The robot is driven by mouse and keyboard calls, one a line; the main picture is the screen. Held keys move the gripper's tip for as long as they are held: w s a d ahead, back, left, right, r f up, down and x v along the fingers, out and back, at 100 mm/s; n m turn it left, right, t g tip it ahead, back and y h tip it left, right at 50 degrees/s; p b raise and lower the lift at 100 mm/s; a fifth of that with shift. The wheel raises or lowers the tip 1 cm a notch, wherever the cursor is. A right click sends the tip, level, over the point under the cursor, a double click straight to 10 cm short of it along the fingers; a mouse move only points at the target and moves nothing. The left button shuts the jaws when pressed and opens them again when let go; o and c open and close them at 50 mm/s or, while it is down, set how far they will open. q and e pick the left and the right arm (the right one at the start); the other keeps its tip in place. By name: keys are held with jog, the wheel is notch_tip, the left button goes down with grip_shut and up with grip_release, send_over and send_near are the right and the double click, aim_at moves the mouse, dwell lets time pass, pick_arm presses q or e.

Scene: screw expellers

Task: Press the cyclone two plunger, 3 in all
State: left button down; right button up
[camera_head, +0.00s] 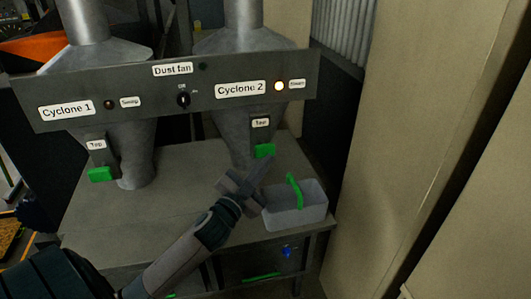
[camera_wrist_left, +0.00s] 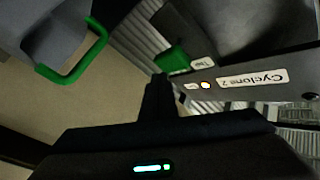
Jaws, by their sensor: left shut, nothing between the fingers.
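The Cyclone 2 plunger is a green block (camera_head: 264,151) below a small label on the right-hand metal cyclone (camera_head: 238,135). It also shows in the left wrist view (camera_wrist_left: 171,56), just beyond the fingers. My left gripper (camera_head: 264,165) is shut and empty, its fingertips just below the green plunger in the head view. I cannot tell whether they touch it. The Cyclone 2 lamp (camera_head: 278,86) on the panel glows. My right gripper is not in view.
A grey bin (camera_head: 300,212) with a green handle stands on the table (camera_head: 185,205), right of my gripper. Cyclone 1 has its own green plunger (camera_head: 101,174) at left. The grey panel (camera_head: 140,88) spans above both. A beige wall stands at right.

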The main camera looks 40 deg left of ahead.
aim_at(267, 152)
pick_arm(q)
jog(key=shift+w+a, duration=0.3)
dwell(0.4)
jog(key=shift+w+a, duration=0.15)
jog(key=shift+a, duration=0.05)
dwell(0.7)
jog(key=shift+w+a, duration=0.3)
jog(key=shift+a, duration=0.05)
dwell(0.5)
jog(key=shift+w+a, duration=0.3)
jog(key=shift+a, duration=0.1)
dwell(0.6)
jog(key=shift+d, duration=0.1)
dwell(0.4)
jog(key=shift+s+d+p, duration=0.55)
jog(key=shift+s+d, duration=0.25)
jog(key=shift+d, duration=0.05)
jog(key=shift+s+d, duration=0.2)
jog(key=shift+d, duration=0.05)
